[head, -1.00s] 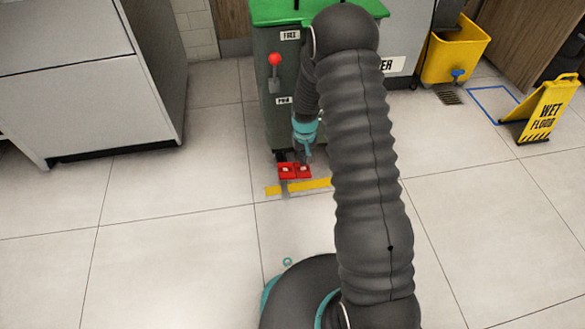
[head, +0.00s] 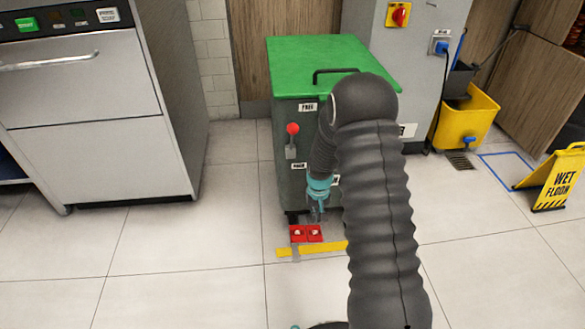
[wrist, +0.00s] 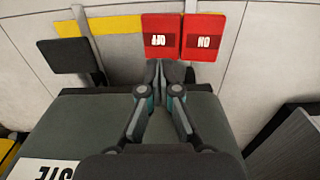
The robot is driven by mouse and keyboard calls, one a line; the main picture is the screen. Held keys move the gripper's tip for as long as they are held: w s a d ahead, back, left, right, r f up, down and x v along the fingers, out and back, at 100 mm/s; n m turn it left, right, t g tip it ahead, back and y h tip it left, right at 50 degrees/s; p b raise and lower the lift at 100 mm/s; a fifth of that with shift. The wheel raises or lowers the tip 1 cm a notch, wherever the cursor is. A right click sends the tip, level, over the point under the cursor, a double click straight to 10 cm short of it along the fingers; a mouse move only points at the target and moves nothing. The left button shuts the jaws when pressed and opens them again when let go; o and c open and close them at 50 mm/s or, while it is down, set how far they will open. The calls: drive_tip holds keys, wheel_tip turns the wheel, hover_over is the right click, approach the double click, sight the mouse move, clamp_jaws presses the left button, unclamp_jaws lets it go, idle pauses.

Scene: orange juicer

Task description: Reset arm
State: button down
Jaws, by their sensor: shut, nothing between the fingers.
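My arm, in a dark ribbed sleeve, rises through the middle of the head view and bends over toward the floor. My gripper (head: 317,212) hangs just above two red pedals in front of a green-topped bin. In the wrist view my gripper (wrist: 165,72) is shut and empty, its fingertips together in front of the pedals. The left red pedal (wrist: 161,25) and the right red pedal (wrist: 204,48) carry white labels. The pedals also show in the head view (head: 315,235). I cannot tell whether the fingertips touch a pedal.
The dark bin (head: 300,130) with its green lid (head: 320,60) stands close behind the gripper. A metal appliance (head: 90,130) is at left. A yellow bucket (head: 465,118) and a wet-floor sign (head: 563,180) are at right. The tiled floor at front left is clear.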

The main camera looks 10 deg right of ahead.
drive_tip(key=s+g, duration=0.2)
drive_tip(key=s, duration=0.4)
drive_tip(key=s+r+t+p, duration=0.2)
drive_tip(key=s+r, duration=0.6)
drive_tip(key=r, duration=0.6)
drive_tip(key=s+r+t+p, duration=0.2)
drive_tip(key=s+r, duration=0.6)
drive_tip(key=r, duration=0.7)
drive_tip(key=s+r+t+p, duration=0.2)
drive_tip(key=s+r, duration=0.6)
drive_tip(key=r, duration=0.7)
drive_tip(key=shift+s+r+t, duration=0.2)
drive_tip(key=shift+s+t, duration=0.05)
drive_tip(key=shift+t, duration=0.55)
